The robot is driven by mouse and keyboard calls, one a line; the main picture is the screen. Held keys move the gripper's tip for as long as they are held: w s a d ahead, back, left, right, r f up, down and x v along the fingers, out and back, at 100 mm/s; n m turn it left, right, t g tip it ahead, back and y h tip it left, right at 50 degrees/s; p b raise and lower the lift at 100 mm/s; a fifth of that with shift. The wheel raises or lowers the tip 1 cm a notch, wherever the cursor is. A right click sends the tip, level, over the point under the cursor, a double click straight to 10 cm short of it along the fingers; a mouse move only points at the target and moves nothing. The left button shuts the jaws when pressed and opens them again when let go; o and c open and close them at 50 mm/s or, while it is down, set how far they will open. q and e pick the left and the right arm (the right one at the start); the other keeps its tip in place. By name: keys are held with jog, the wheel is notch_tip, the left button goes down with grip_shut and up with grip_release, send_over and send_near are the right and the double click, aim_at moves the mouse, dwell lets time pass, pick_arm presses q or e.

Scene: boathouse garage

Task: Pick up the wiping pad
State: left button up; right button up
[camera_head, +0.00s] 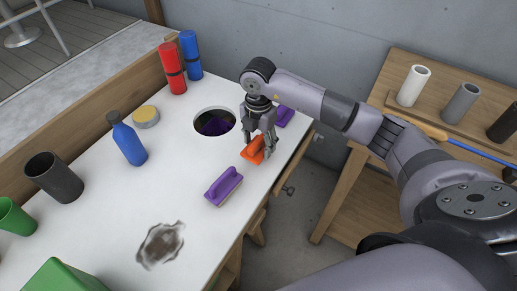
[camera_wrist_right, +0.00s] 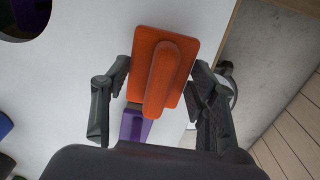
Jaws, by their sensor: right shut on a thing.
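An orange wiping pad (camera_head: 253,149) with a raised handle is at the right side of the white worktop. My right gripper (camera_head: 260,143) comes down over it and is shut on it. In the right wrist view the orange pad (camera_wrist_right: 165,65) sits between the two dark fingers, one at each side. I cannot tell whether it touches the worktop. A purple pad (camera_head: 222,187) lies nearer on the worktop, and another purple pad (camera_head: 284,117) lies behind the gripper, partly hidden. My left gripper is out of view.
A round hole (camera_head: 214,122) with something purple inside is left of the gripper. A blue bottle (camera_head: 129,141), yellow-topped round tin (camera_head: 146,116), black cup (camera_head: 53,176) and dark stain (camera_head: 161,244) are on the worktop (camera_head: 110,205). A wooden table (camera_head: 350,180) stands at right.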

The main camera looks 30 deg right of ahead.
aim_at(258, 140)
notch_tip(258, 140, up, 16)
dwell(0.3)
jog(key=o, duration=0.5)
jog(key=c, duration=0.4)
